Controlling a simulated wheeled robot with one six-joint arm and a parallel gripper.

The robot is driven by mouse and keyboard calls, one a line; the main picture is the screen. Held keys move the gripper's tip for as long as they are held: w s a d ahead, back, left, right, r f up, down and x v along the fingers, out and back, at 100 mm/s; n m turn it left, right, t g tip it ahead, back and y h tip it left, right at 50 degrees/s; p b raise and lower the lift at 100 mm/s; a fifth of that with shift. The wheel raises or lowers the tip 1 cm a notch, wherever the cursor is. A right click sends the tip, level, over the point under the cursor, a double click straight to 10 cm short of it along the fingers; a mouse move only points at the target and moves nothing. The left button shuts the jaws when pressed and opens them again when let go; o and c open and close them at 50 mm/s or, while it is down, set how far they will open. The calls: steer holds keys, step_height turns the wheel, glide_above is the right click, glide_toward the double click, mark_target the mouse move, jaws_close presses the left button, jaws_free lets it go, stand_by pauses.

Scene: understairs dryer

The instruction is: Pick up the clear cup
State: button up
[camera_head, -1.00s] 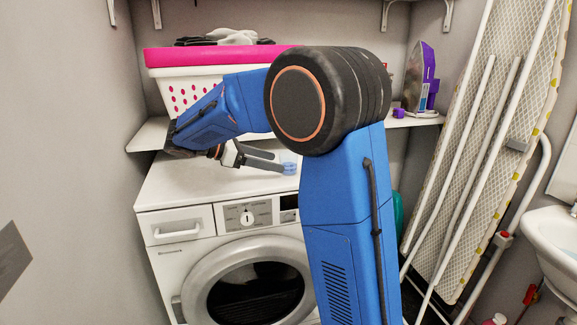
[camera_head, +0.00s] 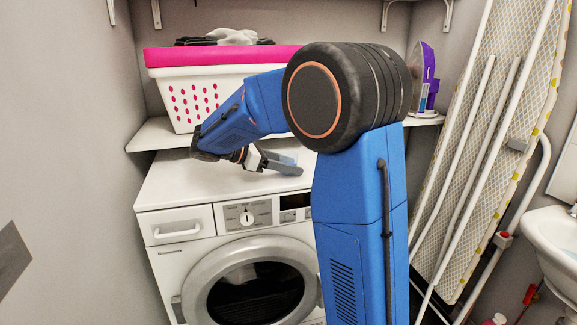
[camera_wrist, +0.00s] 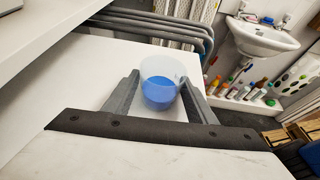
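The clear cup (camera_wrist: 160,94), with blue in its lower part, stands upright on the white washer top. In the wrist view it is between the two grey fingers of my gripper (camera_wrist: 159,79). The fingers are spread apart, with a visible gap on the cup's left; the right finger is close to its side, and I cannot tell if it touches. In the head view my gripper (camera_head: 286,163) reaches low over the washer top, and the cup (camera_head: 283,157) shows only faintly, partly hidden behind the near finger.
The white washer (camera_head: 185,190) has a clear top on the left. Behind it, a shelf (camera_head: 160,134) holds a white-and-pink laundry basket (camera_head: 195,92) and a purple iron (camera_head: 424,72). An ironing board (camera_head: 500,120) leans at right, beside a sink (camera_head: 550,240).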

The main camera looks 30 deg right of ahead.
steer(key=c, duration=0.6)
steer(key=shift+r, duration=0.15)
steer(key=shift+c, duration=0.2)
step_height(320, 180, up, 10)
steer(key=shift+f, duration=0.2)
stand_by(0.5)
